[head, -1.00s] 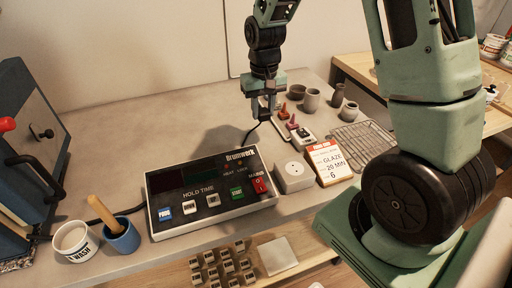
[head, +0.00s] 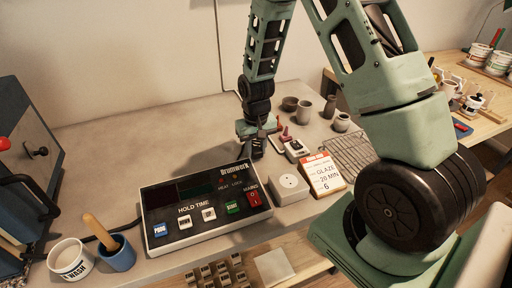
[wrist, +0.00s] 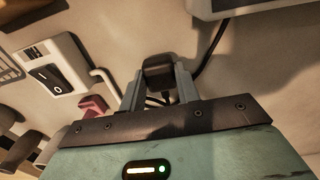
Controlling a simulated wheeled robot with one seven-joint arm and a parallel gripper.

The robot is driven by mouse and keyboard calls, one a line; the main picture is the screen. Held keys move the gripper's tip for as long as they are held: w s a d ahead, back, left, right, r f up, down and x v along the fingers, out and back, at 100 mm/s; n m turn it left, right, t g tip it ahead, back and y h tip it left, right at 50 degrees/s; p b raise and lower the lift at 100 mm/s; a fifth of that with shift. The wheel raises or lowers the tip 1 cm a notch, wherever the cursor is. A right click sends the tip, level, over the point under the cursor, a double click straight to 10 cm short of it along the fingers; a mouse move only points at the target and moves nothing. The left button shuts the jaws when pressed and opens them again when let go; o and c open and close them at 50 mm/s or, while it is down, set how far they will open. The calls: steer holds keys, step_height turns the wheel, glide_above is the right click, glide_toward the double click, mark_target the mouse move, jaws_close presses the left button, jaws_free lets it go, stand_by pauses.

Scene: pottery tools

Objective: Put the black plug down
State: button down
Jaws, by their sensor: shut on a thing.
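The black plug (wrist: 158,72) sits between the two fingers of my gripper (wrist: 160,88) in the wrist view, and the gripper is shut on it. A dark cord runs near it, up toward the controller. In the head view my gripper (head: 257,150) is low over the table, behind the right end of the controller (head: 200,207). The plug is hard to make out there, dark against the fingers. I cannot tell whether it touches the table.
A white socket box (head: 289,188) and an orange-topped glaze card (head: 323,174) stand right of the controller. A white switch unit (wrist: 52,70) with a cable and a pink-red piece (wrist: 93,106) lie close beside my gripper. Small pots (head: 304,110) stand behind. Table left of my gripper is clear.

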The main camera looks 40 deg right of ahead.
steer(key=shift+f, duration=0.4)
steer(key=shift+f+b, duration=0.2)
steer(key=shift+b, duration=0.15)
steer(key=c, duration=1)
jaws_free()
